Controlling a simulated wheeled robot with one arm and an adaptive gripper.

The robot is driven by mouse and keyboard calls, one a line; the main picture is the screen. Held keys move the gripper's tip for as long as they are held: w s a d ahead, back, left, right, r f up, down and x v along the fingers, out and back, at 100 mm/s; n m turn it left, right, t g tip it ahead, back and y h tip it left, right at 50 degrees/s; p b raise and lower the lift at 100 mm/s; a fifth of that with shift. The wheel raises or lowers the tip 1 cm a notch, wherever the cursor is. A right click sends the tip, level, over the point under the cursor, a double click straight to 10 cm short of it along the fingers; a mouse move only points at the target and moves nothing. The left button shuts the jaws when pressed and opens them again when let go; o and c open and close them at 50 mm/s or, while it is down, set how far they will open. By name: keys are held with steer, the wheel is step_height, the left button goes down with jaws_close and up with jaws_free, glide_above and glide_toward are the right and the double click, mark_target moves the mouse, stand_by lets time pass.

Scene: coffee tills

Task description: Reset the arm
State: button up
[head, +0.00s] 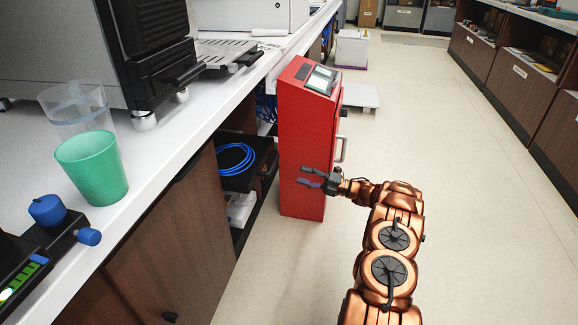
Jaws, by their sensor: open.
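My gripper (312,178) is in the head view near the middle, at the end of my copper-coloured arm. Its dark fingers are spread open and point left, with nothing between them. In the picture the fingers overlap the lower front of a red cabinet (308,130); I cannot tell whether they touch it. My arm reaches up from the bottom right of the view, over the pale floor.
A white counter (150,165) on the left holds a green cup (92,168), a clear cup (72,108) and a dark machine (155,40). Blue cable (236,158) lies on a shelf below. The floor (450,150) on the right is clear up to brown cabinets (478,55).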

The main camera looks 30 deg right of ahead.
steer(key=w+r+m+t+h+p, duration=0.1)
steer(key=w+r+m+h+p, duration=0.25)
steer(key=r, duration=0.45)
steer(key=w+d+r+m+t+h+p, duration=0.1)
steer(key=w+r+m+h+p, duration=0.1)
steer(key=w+r, duration=0.4)
steer(key=w+r+m+t+h+p, duration=0.1)
steer(key=w+r+m+h+p, duration=0.2)
steer(key=r, duration=0.6)
steer(key=a+r+m+g+h+p, duration=0.3)
steer(key=r+m+h+p, duration=0.6)
steer(key=r, duration=0.8)
steer(key=s+a+r+m+g+y+p, duration=0.1)
steer(key=s+a+r+m+g+p, duration=0.2)
steer(key=s, duration=1.6)
steer(key=s+a+r+m+g+y+p, duration=0.1)
steer(key=s+a+r+m+g+p, duration=0.2)
steer(key=s+a+r+g+p, duration=0.3)
steer(key=s+a+r+m+g+y+p, duration=0.1)
steer(key=s+a+r+m+g+p, duration=0.2)
steer(key=s+a+p, duration=0.9)
steer(key=s+a+r+g, duration=0.1)
steer(key=s+a, duration=0.3)
steer(key=s, duration=0.7)
steer(key=s+a+r+g, duration=0.1)
steer(key=s+a+g, duration=0.2)
steer(key=s, duration=0.8)
steer(key=shift+s+a, duration=0.15)
steer(key=shift+a, duration=0.95)
steer(key=shift+m, duration=0.25)
